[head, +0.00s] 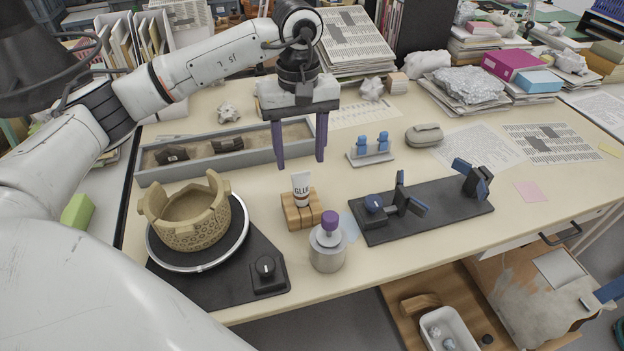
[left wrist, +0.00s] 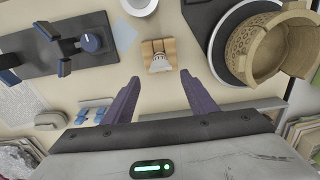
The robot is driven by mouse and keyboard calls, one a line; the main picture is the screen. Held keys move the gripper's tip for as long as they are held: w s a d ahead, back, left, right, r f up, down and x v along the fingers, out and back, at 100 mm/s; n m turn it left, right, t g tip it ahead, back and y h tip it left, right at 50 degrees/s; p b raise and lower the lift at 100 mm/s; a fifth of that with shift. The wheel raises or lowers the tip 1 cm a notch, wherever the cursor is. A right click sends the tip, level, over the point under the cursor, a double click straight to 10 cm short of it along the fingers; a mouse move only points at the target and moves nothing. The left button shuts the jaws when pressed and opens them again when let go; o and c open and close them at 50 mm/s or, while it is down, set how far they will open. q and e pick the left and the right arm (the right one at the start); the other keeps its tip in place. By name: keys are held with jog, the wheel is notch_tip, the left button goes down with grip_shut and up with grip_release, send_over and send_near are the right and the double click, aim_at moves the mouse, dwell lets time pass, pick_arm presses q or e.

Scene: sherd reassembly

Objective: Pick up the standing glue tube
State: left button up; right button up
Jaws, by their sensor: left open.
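The white glue tube (head: 301,189) with dark "GLUE" lettering stands upright in a small wooden block (head: 301,212) near the middle of the table. In the left wrist view, the tube (left wrist: 160,63) and its block (left wrist: 158,48) lie ahead of the fingers. My left gripper (head: 300,164) is open and empty, with its two purple fingers pointing down behind and above the tube. It also shows in the left wrist view (left wrist: 161,92), its fingers apart and not touching the tube. My right gripper is not in view.
A grey jar with a purple cap (head: 328,246) stands close in front of the block. A tan bowl (head: 189,213) sits on a turntable at left. A black clamp stand (head: 428,215) is at right. A grey tray (head: 222,155) and blue pegs (head: 372,146) are behind.

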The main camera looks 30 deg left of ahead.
aim_at(300, 182)
pick_arm(q)
jog(key=f, duration=0.3)
jog(key=shift+s+f, duration=0.1)
jog(key=shift+s, duration=0.3)
jog(key=shift+d+f, duration=0.1)
jog(key=shift+f, duration=0.15)
notch_tip(300, 182, down, 4)
jog(key=shift+d+r+p, duration=0.15)
jog(key=shift+p, duration=0.35)
jog(key=shift+f, duration=0.6)
jog(key=c, duration=0.9)
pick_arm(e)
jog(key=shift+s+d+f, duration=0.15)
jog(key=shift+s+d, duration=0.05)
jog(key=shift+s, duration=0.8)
